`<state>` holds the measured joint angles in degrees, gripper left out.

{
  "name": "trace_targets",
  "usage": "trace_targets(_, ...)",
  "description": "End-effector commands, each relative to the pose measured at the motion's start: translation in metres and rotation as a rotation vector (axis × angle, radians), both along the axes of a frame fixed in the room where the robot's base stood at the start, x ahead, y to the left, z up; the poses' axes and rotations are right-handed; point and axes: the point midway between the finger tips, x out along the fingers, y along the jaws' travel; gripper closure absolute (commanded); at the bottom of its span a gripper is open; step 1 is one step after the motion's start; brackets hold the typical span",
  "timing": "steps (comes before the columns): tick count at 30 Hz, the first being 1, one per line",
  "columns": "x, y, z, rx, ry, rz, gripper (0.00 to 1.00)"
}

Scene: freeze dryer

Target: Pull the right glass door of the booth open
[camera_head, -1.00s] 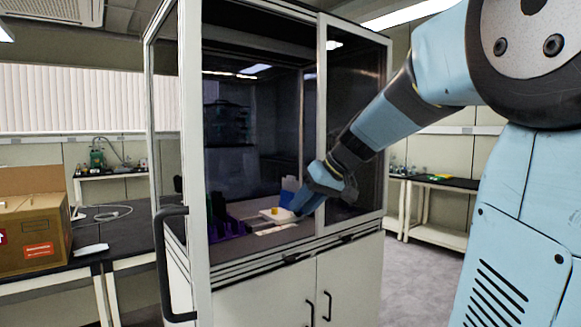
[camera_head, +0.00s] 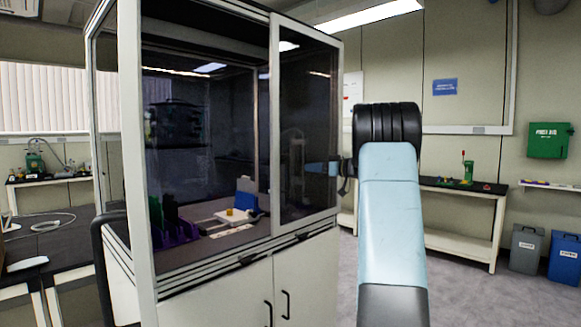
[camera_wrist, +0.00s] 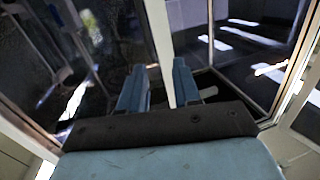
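The booth stands at left centre in the head view, with pale frames and dark glass. Its right glass door (camera_head: 306,120) is the narrower panel, bounded on the left by a pale upright (camera_head: 274,130); it looks closed. My gripper (camera_head: 325,168) is mostly hidden behind my arm, near the right part of this panel. In the wrist view my gripper (camera_wrist: 158,80) has two blue fingers standing apart. A pale upright frame bar (camera_wrist: 160,40) runs down toward the gap between them, with dark glass on both sides. I cannot tell whether the fingers touch it.
A black curved handle (camera_head: 108,265) is at the booth's left front edge. White cabinet doors (camera_head: 300,285) are below. Purple racks (camera_head: 172,225) and a blue holder (camera_head: 246,193) are inside. A bench (camera_head: 460,190) and bins (camera_head: 526,248) stand right. Floor between is clear.

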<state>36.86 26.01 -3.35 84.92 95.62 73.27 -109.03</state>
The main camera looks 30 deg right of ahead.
Motion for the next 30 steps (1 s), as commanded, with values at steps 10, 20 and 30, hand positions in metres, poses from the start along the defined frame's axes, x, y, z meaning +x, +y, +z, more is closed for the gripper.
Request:
trace_targets(10, 0.019, -0.011, -0.002, -0.009, -0.054, -0.019, 0.68)
trace_targets(20, 0.068, 0.018, -0.003, -0.008, -0.053, -0.018, 0.68)
trace_targets(30, 0.111, 0.044, -0.002, -0.01, -0.053, -0.019, 0.68)
